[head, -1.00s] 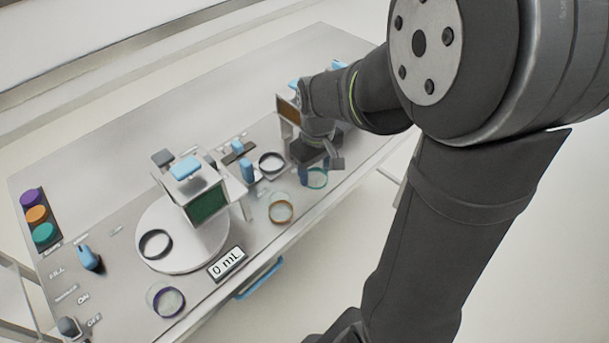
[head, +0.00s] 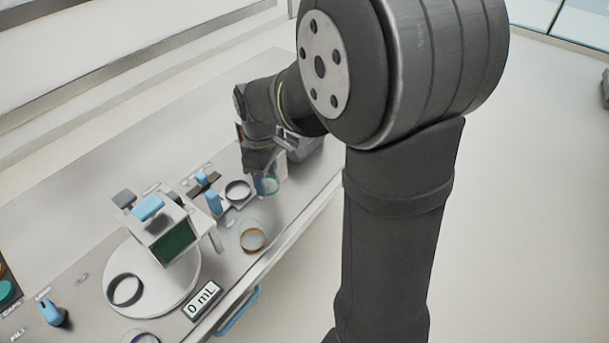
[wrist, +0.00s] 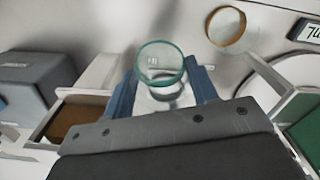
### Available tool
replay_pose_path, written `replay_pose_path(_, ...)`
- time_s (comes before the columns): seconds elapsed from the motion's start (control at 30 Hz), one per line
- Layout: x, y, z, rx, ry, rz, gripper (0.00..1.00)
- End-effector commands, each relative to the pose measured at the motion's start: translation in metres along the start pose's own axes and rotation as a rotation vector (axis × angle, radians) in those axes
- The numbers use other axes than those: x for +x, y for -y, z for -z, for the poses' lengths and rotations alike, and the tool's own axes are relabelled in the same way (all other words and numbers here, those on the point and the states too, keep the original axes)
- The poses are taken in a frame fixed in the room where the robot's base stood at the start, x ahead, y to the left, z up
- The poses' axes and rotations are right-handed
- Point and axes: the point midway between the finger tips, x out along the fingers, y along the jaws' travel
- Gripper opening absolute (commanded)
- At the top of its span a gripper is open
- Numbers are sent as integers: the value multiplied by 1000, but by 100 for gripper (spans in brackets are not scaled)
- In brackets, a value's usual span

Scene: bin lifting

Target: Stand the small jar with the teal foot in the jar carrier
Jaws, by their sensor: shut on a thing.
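The small jar with the teal foot (head: 273,185) is a clear ring-like vessel with a teal rim. It also shows in the wrist view (wrist: 160,48), between the two blue fingers of my gripper (wrist: 163,88). My gripper (head: 264,184) is shut on this jar, near the far right part of the bench. The jar seems to be a little above the bench top. My wrist hides part of it in the head view. I cannot tell for sure which fixture is the jar carrier; a low holder with a dark ring (head: 237,190) stands to the left of my gripper.
An orange-footed jar (head: 253,238) stands near the front edge. A grey box (wrist: 33,88) is left in the wrist view.

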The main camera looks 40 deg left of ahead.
Motion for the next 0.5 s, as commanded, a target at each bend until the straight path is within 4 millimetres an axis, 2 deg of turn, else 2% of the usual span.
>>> replay_pose_path(0.03,5,2,18,-45,1,1,28)
replay_pose_path(0.1,8,2,39,-87,0,0,28)
replay_pose_path(0.2,4,-6,62,-69,-1,-1,28)
replay_pose_path(0.33,1,-10,83,-58,-1,-1,28)
replay_pose_path(0.5,0,-13,96,-53,0,0,28)
